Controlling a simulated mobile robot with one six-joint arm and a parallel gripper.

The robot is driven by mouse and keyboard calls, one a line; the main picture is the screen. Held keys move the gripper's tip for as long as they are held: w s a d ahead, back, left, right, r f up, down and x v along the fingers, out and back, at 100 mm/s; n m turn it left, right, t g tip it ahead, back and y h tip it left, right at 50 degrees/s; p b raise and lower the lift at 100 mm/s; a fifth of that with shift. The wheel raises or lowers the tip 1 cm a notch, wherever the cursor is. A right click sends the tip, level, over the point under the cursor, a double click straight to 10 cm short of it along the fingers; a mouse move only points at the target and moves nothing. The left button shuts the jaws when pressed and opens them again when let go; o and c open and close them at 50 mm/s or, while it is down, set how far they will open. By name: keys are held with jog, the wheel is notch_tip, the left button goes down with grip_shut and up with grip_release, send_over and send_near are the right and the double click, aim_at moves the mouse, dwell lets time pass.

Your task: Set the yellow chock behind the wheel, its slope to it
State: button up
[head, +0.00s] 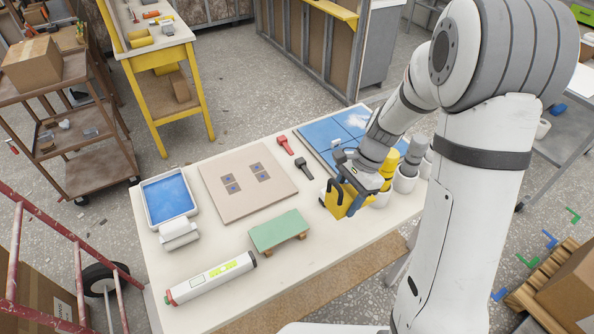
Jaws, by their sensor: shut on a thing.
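The yellow chock (335,205) is at the right part of the white worktable, a yellow block with dark parts on it. My gripper (345,184) is shut on it from above. The arm and jaws hide part of the chock, so I cannot tell which way its slope faces or whether it touches the tabletop. A black wheel (99,279) with a pale hub shows at the lower left, on the red hand truck (77,262), far from my gripper across the table. The truck is partly cut off by the picture edge.
A brown shelf cart (90,175) stands behind left; floor lies between.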

send_over(335, 227)
jog(key=d, duration=0.1)
jog(key=f, duration=0.2)
jog(key=w+f, duration=0.1)
jog(key=f, duration=0.1)
jog(key=shift+d+f+p, duration=0.1)
jog(key=shift+f+p, duration=0.2)
jog(key=shift+f, duration=0.05)
jog(key=shift+s+f, duration=0.1)
jog(key=shift+f, duration=2.5)
jog(key=shift+f, duration=0.15)
jog(key=o, duration=1.3)
jog(key=shift+c, duration=0.2)
